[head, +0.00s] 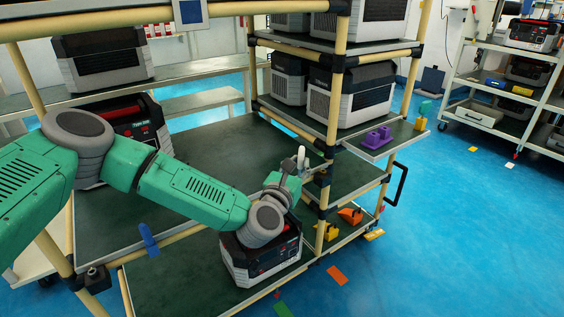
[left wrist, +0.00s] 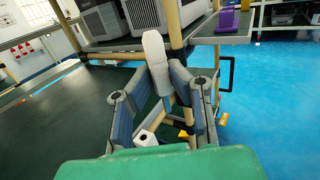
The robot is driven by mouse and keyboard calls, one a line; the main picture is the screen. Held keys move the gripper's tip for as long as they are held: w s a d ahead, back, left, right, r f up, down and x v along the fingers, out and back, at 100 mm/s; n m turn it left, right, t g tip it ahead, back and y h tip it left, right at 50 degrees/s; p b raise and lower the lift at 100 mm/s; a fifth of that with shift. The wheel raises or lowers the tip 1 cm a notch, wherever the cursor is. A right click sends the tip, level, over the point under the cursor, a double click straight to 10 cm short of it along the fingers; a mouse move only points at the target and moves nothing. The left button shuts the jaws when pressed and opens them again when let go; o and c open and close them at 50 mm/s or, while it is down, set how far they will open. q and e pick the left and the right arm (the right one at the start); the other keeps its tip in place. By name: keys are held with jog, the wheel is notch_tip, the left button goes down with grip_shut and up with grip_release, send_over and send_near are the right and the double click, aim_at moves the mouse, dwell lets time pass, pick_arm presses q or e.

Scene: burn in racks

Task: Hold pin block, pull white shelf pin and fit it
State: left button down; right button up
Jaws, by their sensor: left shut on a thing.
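My left gripper (head: 292,168) is at the rack's front post, above the lower shelf. In the left wrist view its two fingers (left wrist: 162,78) close on the white shelf pin (left wrist: 154,48), a long rounded white piece with a pale blue-grey lower part. The pin's white top (head: 301,154) also shows in the head view. The purple block (head: 375,137), with raised round parts, stands on the small side shelf to the right, apart from my gripper. Part of it shows in the left wrist view (left wrist: 226,19). I cannot tell whether the pin touches the rack. My right gripper is out of view.
A black and grey power unit (head: 262,256) stands on the lower shelf under my left arm. The rack post (head: 335,90) is close to the gripper. Yellow (head: 421,123) and orange (head: 350,215) pieces lie on side shelves. The middle green shelf (head: 205,150) has free room.

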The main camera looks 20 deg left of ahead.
pick_arm(q)
jog(key=a+y, duration=0.1)
jog(key=a+r+n+y, duration=0.1)
jog(key=a, duration=0.1)
jog(key=w+a+n+t+y, duration=0.1)
jog(key=a, duration=0.1)
jog(key=shift+w+r, duration=0.1)
jog(key=shift+r, duration=0.05)
jog(key=shift+d+y+b, duration=0.2)
jog(key=shift+y+b, duration=0.15)
jog(key=shift+y, duration=0.15)
jog(key=n+g+y+b, duration=0.1)
jog(key=n+y, duration=0.1)
jog(key=y, duration=0.1)
jog(key=f+n+g+y+b, duration=0.1)
jog(key=n+y+b, duration=0.1)
jog(key=y, duration=0.1)
jog(key=n+g+y+b, duration=0.1)
jog(key=n+y+b, duration=0.1)
jog(key=y, duration=0.1)
jog(key=shift+w+d+f+n, duration=0.2)
jog(key=shift+d+n, duration=0.05)
jog(key=shift+n, duration=0.05)
jog(key=shift+f+b, duration=0.65)
jog(key=shift+f, duration=0.15)
jog(key=shift+a+f, duration=0.1)
jog(key=shift+f, duration=1.35)
jog(key=shift+f, duration=1.85)
